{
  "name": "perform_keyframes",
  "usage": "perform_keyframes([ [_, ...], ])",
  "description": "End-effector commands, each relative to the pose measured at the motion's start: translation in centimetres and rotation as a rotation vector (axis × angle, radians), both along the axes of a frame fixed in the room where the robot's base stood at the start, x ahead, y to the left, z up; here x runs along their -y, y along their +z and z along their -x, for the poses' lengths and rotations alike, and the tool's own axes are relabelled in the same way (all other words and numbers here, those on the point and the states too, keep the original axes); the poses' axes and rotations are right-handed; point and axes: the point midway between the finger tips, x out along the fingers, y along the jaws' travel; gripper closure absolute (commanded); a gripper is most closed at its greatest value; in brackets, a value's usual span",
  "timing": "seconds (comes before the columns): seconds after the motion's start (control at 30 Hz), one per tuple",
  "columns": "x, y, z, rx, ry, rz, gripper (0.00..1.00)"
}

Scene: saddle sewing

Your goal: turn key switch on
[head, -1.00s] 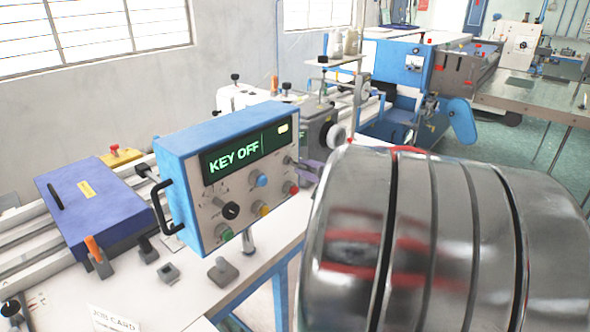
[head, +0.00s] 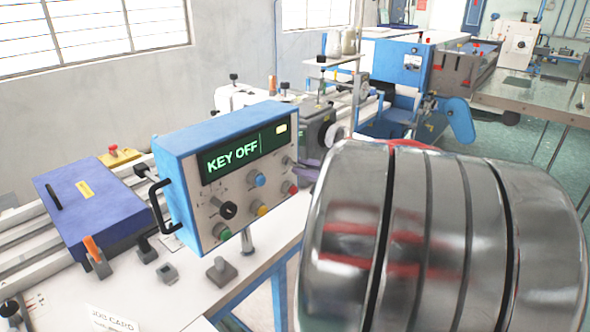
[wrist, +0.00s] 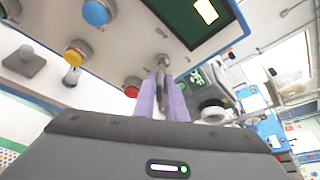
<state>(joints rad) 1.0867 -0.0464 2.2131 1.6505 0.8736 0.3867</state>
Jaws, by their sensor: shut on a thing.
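The control box (head: 178,150) has a blue case and a pale front panel, and its display (head: 240,153) reads "KEY OFF". The key switch (wrist: 162,61) sits at the panel's edge, just below the display, in the wrist view. My gripper (wrist: 162,92) has two purple fingers at the switch, shut on the grey key (wrist: 161,90) that sticks out of it.
A red button (wrist: 132,87) is close beside the fingers. A yellow button (wrist: 75,54) and a blue button (wrist: 97,12) are farther left. A purple-blue box (head: 85,210) and several small fixtures are on the bench at the left.

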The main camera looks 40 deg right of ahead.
Motion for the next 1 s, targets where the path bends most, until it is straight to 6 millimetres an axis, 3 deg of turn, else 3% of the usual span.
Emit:
perform_keyframes([
  [0.3, 0.18, -0.39, 0.17, -0.014, -0.006, -0.092, 1.0],
  [1.0, 0.14, -0.28, 0.11, -0.013, -0.006, -0.089, 1.0],
])
